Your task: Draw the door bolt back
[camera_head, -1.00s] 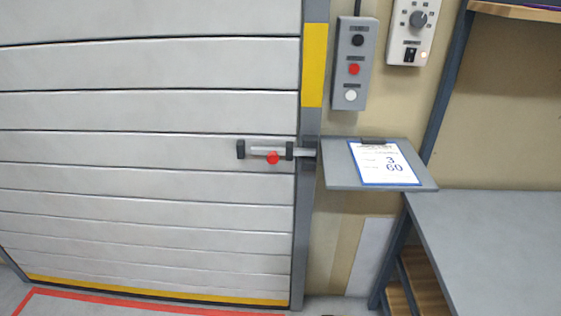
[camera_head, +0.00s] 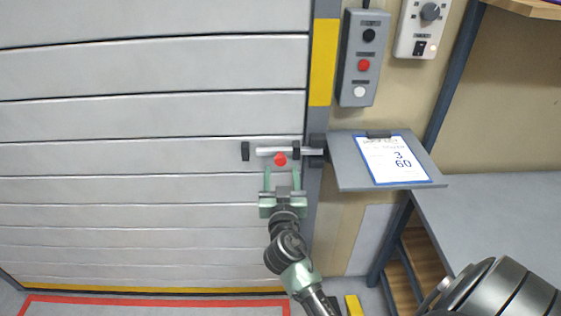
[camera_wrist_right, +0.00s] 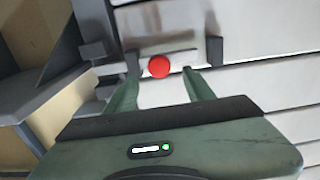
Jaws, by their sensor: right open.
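The door bolt (camera_head: 268,153) is a grey horizontal bar in dark brackets on the white panelled door (camera_head: 150,115). Its right end reaches the dark keeper on the door post. A red knob (camera_head: 280,159) sits on the bar; it also shows in the right wrist view (camera_wrist_right: 159,67). My right gripper (camera_head: 281,172) is open, just below the knob, with its two green fingers pointing up on either side of it. In the right wrist view the knob lies between the fingertips (camera_wrist_right: 162,78); contact cannot be told. My left gripper is out of view.
A small grey shelf (camera_head: 347,177) with a clipboard (camera_head: 394,161) juts out right of the door post. A button box (camera_head: 360,60) and a dial panel (camera_head: 418,28) hang above it. A grey workbench (camera_head: 490,220) stands at the right.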

